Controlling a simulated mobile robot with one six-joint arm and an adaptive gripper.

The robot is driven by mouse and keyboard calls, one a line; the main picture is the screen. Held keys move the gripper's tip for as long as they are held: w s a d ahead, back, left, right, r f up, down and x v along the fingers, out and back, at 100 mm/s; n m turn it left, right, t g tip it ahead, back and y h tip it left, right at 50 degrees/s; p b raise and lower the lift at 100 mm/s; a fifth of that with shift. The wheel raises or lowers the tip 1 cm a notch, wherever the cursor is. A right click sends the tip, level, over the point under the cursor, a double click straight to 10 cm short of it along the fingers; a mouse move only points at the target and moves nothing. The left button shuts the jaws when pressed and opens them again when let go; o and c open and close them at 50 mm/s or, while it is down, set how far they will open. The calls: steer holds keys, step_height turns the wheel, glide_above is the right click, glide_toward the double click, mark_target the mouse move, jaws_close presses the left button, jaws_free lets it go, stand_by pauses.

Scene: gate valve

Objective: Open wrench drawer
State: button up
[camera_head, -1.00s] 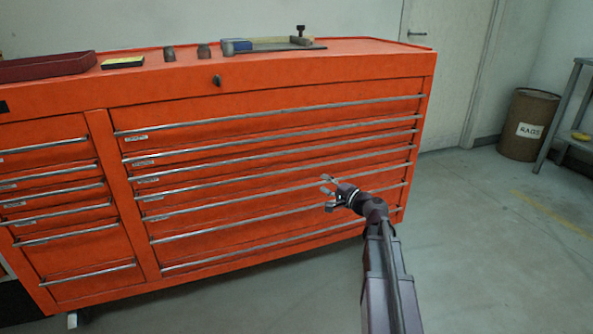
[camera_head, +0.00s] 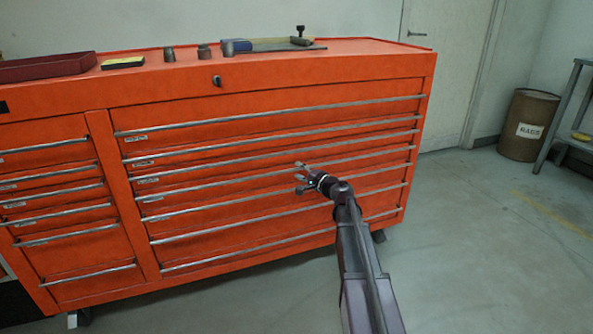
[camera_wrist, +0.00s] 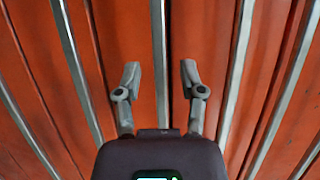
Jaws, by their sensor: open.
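The orange tool chest has a wide bank of stacked drawers (camera_head: 270,195) with long metal bar handles. Small labels (camera_head: 148,180) sit at the drawers' left ends, too small to read, so I cannot tell which is the wrench drawer. My gripper (camera_head: 299,178) is open and empty in front of the middle drawers, right of their centre. In the wrist view my gripper (camera_wrist: 161,75) has its two fingers apart. One bar handle (camera_wrist: 159,40) lines up with the gap between them. I cannot tell whether the fingers touch the chest. All drawers look closed.
Narrower drawers (camera_head: 75,255) fill the chest's left side. On top lie a red tray (camera_head: 45,67), a yellow-and-black box (camera_head: 122,62), sockets and a clamp-like tool (camera_head: 285,44). A rags bin (camera_head: 528,125) and a shelf stand right. The floor in front is clear.

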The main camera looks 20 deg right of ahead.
steer(key=shift+x, duration=0.85)
jaws_close()
steer(key=shift+s, duration=0.1)
